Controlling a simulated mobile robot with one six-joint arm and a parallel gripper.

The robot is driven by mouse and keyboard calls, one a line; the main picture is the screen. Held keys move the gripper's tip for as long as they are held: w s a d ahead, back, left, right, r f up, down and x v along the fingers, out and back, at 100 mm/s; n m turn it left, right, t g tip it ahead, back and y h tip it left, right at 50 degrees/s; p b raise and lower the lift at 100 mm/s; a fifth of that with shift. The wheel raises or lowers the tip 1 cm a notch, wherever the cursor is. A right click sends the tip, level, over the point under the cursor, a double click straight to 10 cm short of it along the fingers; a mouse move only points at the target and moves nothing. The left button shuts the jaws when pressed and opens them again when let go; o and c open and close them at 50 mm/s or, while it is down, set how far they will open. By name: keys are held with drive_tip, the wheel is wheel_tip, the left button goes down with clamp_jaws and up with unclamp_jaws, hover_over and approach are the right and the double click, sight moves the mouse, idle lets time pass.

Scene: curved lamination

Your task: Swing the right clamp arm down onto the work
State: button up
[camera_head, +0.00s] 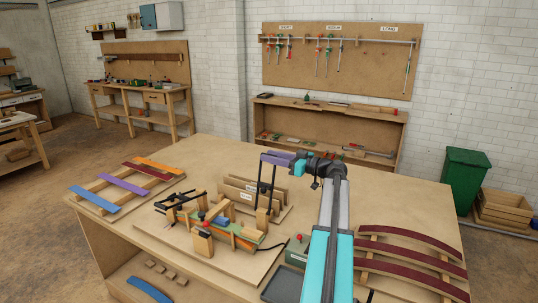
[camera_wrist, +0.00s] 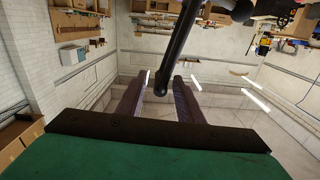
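The right clamp arm (camera_head: 270,186) stands upright, a black bar frame on the fixture at the middle of the bench. My gripper (camera_head: 268,157) is at its upper end in the head view. In the wrist view a black bar with a rounded end (camera_wrist: 161,86) reaches between my two purple fingers (camera_wrist: 163,84). The fingers are apart, with visible gaps beside the bar, so my gripper looks open around it. The work (camera_head: 240,233), green and orange curved strips, lies lower on the fixture among wooden blocks. A second black clamp arm (camera_head: 180,199) lies lowered to the left.
The bench (camera_head: 200,150) has bare room behind the fixture. Coloured strips on a wooden rack (camera_head: 125,187) lie at the left; dark red curved strips (camera_head: 415,237) lie at the right.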

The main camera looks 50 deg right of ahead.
drive_tip(key=shift+w+a, duration=0.15)
drive_tip(key=shift+w, duration=0.35)
clamp_jaws()
drive_tip(key=shift+s+f+b, duration=0.1)
drive_tip(key=shift+s+b, duration=0.15)
drive_tip(key=shift+b, duration=0.25)
